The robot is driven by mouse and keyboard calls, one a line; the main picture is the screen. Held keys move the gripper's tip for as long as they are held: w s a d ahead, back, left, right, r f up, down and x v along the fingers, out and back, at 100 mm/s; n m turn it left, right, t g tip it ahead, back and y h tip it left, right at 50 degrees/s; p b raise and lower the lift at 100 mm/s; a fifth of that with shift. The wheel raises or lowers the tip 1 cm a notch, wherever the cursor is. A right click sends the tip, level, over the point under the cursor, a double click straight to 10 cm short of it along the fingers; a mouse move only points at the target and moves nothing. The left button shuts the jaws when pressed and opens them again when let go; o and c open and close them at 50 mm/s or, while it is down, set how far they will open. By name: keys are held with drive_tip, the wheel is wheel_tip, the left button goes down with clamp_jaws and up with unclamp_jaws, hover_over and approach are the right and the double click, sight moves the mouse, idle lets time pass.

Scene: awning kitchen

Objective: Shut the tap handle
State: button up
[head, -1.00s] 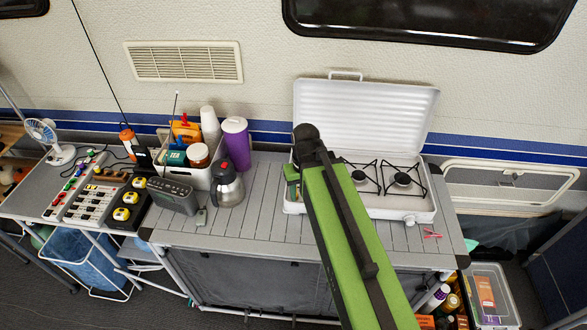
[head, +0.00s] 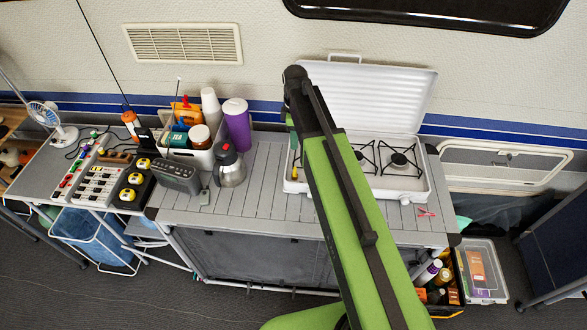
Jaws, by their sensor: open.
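The white camping stove (head: 416,192) stands on the slatted counter with its lid raised. A small yellow piece (head: 295,170) shows at its left side and may be the tap handle; it is too small to tell its shape or position. My arm crosses the stove and hides its left burner area. My gripper (head: 292,142) hangs from the arm's far end, just above and behind the yellow piece. Its jaws are open and mostly hidden beside the arm. I cannot see any contact.
A steel flask (head: 229,168), a purple tumbler (head: 237,125), a radio (head: 175,177) and a crowded white bin (head: 185,155) stand left of the stove. Red clips (head: 426,213) lie at right. The counter (head: 250,205) between flask and stove is clear.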

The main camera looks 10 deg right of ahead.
sight(295, 170)
wheel_tip(295, 170, down, 17)
drive_tip(key=b, duration=1.6)
drive_tip(key=shift+r, duration=0.1)
clamp_jaws()
